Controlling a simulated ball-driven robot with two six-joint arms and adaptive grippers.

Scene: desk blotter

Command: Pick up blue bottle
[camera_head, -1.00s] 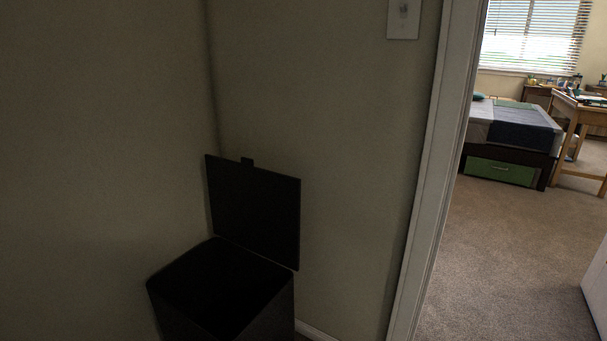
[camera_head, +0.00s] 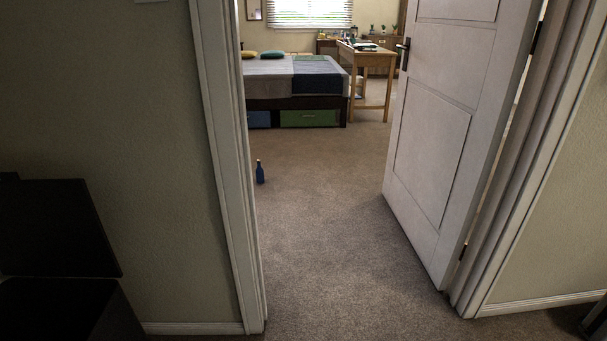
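A small blue bottle (camera_head: 260,173) stands upright on the carpet beyond the doorway, close to the left door frame in the picture. It has a dark neck and looks far off. Neither of my grippers shows in the head view.
The doorway has a white left frame (camera_head: 228,170) and an open white door (camera_head: 445,130) on the right. Carpet (camera_head: 330,230) between them is clear. A black open-lidded bin (camera_head: 60,310) stands at the lower left. A bed (camera_head: 295,85) and wooden desk (camera_head: 365,60) are at the back.

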